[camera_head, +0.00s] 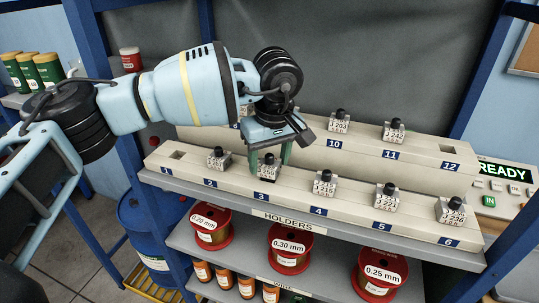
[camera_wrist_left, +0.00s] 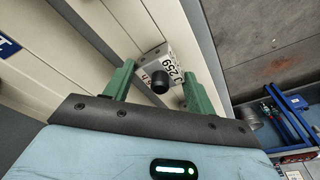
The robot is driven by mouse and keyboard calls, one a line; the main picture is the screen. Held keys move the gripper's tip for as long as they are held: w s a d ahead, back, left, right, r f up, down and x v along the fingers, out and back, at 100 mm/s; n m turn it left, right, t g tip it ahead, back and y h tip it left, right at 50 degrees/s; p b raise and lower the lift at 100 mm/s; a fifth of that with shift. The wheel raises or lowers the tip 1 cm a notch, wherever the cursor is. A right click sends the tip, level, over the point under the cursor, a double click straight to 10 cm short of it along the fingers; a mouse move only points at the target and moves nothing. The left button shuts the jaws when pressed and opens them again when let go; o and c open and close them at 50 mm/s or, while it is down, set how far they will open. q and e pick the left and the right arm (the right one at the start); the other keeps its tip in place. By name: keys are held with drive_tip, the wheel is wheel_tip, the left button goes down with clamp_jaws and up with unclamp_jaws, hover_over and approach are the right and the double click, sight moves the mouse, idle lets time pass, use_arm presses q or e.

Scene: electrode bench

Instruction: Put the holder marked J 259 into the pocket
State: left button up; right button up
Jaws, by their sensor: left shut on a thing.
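The holder marked J 259 (camera_wrist_left: 179,72) is a pale block with a black knob, and its mark reads in the left wrist view. In the head view the holder (camera_head: 267,173) is at place 3 of the front row. My left gripper (camera_head: 270,158) comes down from above with its green fingers on either side of it. In the wrist view the gripper (camera_wrist_left: 158,92) is shut on the holder. I cannot tell whether its base is seated or slightly raised. An empty pocket (camera_head: 177,154) shows at place 1 of the front rail. My right gripper is out of view.
Other holders stand at places 2 (camera_head: 218,160), 4 (camera_head: 324,184), 5 (camera_head: 385,198) and 6 (camera_head: 450,210). The back rail (camera_head: 365,147) carries more holders, and its place 12 (camera_head: 449,152) bears none. Wire spools (camera_head: 291,249) stand on the shelf below.

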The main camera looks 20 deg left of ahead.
use_arm(q)
drive_tip(key=shift+f, duration=0.45)
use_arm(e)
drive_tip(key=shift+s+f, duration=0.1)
use_arm(q)
drive_tip(key=o, duration=1.3)
drive_tip(key=r, duration=0.6)
drive_tip(key=shift+s+d+r, duration=0.4)
drive_tip(key=shift+r+b, duration=0.3)
drive_tip(key=shift+r, duration=0.15)
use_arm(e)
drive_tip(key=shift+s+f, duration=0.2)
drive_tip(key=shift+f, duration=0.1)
use_arm(q)
drive_tip(key=shift+s, duration=0.1)
